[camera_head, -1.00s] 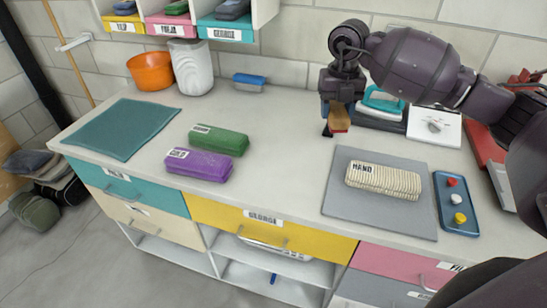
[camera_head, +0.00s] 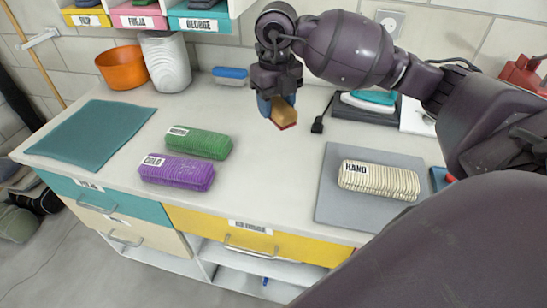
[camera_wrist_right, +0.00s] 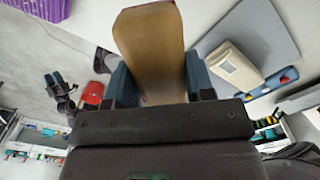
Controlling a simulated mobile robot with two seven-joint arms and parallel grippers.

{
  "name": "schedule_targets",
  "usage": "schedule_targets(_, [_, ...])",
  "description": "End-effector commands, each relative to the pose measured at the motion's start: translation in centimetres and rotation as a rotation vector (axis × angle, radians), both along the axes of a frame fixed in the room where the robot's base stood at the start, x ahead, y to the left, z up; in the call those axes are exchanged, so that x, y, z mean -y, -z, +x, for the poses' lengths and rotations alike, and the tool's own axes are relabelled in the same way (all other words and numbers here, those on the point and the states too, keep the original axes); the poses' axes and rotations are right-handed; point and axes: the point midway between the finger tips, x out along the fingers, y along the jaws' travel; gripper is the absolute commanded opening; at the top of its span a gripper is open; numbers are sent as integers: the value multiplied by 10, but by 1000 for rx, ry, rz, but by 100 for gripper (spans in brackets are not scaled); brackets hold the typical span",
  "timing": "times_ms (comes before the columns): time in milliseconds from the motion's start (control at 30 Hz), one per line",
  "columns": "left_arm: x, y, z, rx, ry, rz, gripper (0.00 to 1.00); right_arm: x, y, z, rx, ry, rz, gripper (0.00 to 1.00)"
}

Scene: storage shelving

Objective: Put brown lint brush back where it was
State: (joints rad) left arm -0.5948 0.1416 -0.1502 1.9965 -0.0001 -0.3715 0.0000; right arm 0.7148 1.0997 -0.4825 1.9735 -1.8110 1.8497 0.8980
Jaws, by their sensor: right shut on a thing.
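My right gripper (camera_head: 277,101) is shut on the brown lint brush (camera_head: 284,114), which has a tan-brown top and a red underside edge. It holds the brush tilted above the white counter, at the middle back. In the right wrist view the brush (camera_wrist_right: 150,45) stands between the two blue-grey fingers. A blue brush-like item (camera_head: 231,74) with a pale base lies on the counter by the back wall, left of my right gripper.
Green (camera_head: 198,142) and purple (camera_head: 176,172) bundles lie left of centre. A cream bundle (camera_head: 378,180) rests on a grey mat (camera_head: 335,209). An iron (camera_head: 370,99), an orange bowl (camera_head: 122,68) and a white vase (camera_head: 165,62) stand behind. The counter's middle is clear.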

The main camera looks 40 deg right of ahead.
Motion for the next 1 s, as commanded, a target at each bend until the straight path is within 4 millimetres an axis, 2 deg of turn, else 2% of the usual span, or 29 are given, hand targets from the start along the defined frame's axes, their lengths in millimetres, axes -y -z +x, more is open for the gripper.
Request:
schedule_targets(33, [0,2,-1,-3,0,0,43,0,14,-1,-5,1,0,26])
schedule_targets(100, [0,3,-1,-4,0,1,43,0,29,-1,-6,2,1,26])
schedule_targets(400, [0,6,-1,-6,1,1,43,0,88,0,-3,2,1,26])
schedule_targets(500, [0,7,-2,-8,1,1,43,0,99,0,-2,1,0,26])
schedule_targets(767, [0,7,-1,-7,3,2,43,0,114,0,-1,2,0,26])
schedule_targets(1000, [0,11,1,-7,4,2,43,0,151,0,-3,3,1,26])
